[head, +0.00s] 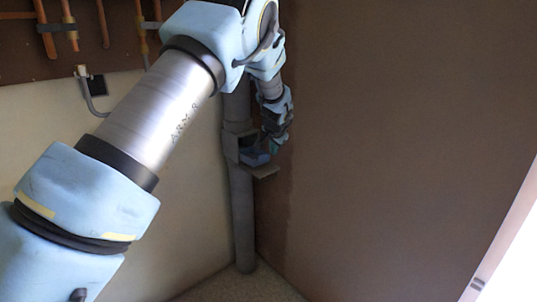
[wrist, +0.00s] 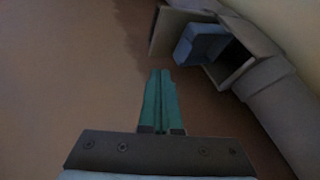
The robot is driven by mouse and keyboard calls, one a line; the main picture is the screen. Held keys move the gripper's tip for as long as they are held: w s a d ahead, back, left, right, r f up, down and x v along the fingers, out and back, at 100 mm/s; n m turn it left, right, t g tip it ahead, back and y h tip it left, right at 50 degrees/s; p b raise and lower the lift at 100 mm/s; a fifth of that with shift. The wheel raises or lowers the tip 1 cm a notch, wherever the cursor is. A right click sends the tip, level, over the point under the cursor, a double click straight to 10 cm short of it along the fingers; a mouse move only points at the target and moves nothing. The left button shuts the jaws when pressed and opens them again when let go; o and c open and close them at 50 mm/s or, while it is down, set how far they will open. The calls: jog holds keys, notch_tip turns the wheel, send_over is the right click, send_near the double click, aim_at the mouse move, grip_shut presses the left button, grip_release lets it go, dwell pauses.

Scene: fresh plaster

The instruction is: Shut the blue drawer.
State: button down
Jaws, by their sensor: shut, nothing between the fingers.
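The blue drawer (wrist: 200,44) sticks partly out of a grey box-like housing (wrist: 238,62) in the wrist view. In the head view the drawer (head: 255,157) is small, dark and partly hidden by my arm's end. My gripper (wrist: 160,72) has teal fingers pressed together with nothing between them. In the wrist view its tips are just below and left of the drawer, with a gap seen between them. In the head view my gripper (head: 274,145) is beside the drawer's right side. I cannot tell how deep the gap is.
The housing is on a grey vertical pipe (head: 242,215) in the room corner. A flat flap (head: 265,171) juts from its lower edge. The brown wall (head: 400,140) is close on the right. Tools (head: 47,28) hang on a board at the upper left.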

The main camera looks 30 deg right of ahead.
jog(key=p, duration=0.2)
send_near(265, 161)
notch_tip(265, 161, down, 3)
jog(key=s+d, duration=0.2)
jog(key=shift+w+a, duration=0.2)
jog(key=shift+w, duration=0.35)
jog(key=shift+w+a, duration=0.15)
jog(key=shift+w, duration=0.45)
jog(key=shift+w+a+p, duration=0.1)
jog(key=shift+w+p, duration=0.35)
jog(key=shift+w, duration=0.35)
